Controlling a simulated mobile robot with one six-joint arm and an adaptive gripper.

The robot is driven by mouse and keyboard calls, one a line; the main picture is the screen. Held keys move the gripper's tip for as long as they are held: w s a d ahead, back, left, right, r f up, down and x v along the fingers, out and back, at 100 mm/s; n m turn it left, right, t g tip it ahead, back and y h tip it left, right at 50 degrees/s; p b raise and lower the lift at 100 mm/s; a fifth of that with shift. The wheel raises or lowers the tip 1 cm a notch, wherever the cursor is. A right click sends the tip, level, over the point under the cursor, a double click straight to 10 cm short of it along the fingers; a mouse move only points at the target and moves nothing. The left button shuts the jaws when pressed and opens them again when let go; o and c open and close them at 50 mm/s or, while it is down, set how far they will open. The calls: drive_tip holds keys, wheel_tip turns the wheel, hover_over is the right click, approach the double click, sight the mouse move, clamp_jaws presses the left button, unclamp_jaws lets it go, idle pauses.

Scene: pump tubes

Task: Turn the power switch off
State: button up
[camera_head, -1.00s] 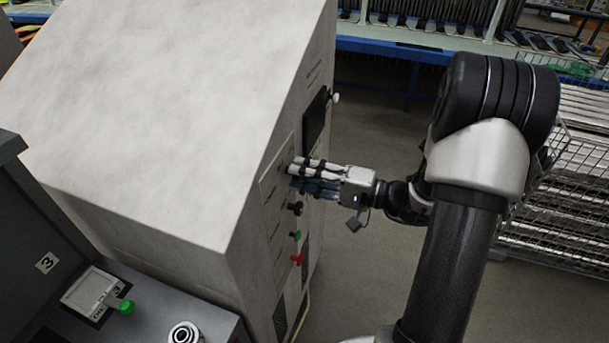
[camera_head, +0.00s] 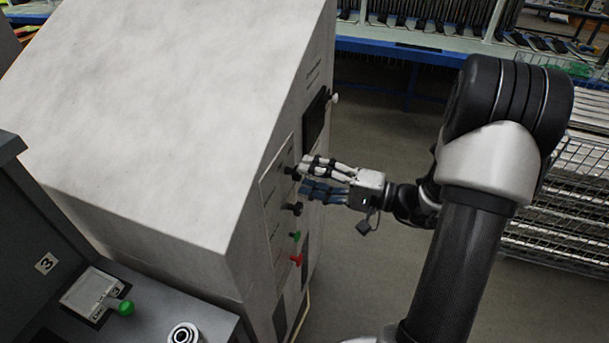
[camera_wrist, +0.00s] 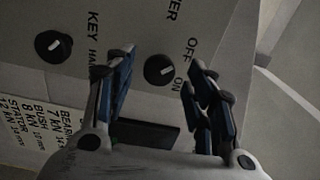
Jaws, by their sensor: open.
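The power switch is a round black knob (camera_wrist: 160,70) with a white mark, beside the printed words OFF and ON in the wrist view. In the head view the knob (camera_head: 291,171) stands out from the grey cabinet's side panel. My gripper (camera_wrist: 160,75) is open, with the knob seen between its blue-padded fingers. In the head view my gripper (camera_head: 306,178) is just to the right of the knob, its fingertips slightly apart from the panel.
Another black knob (camera_wrist: 53,46), marked KEY and HAND, is on the same panel. Below the power switch in the head view are a black knob (camera_head: 293,208), a green button (camera_head: 295,236) and a red one (camera_head: 296,259). Open floor (camera_head: 365,255) lies right of the cabinet (camera_head: 170,100).

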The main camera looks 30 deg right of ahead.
drive_tip(key=v, duration=1)
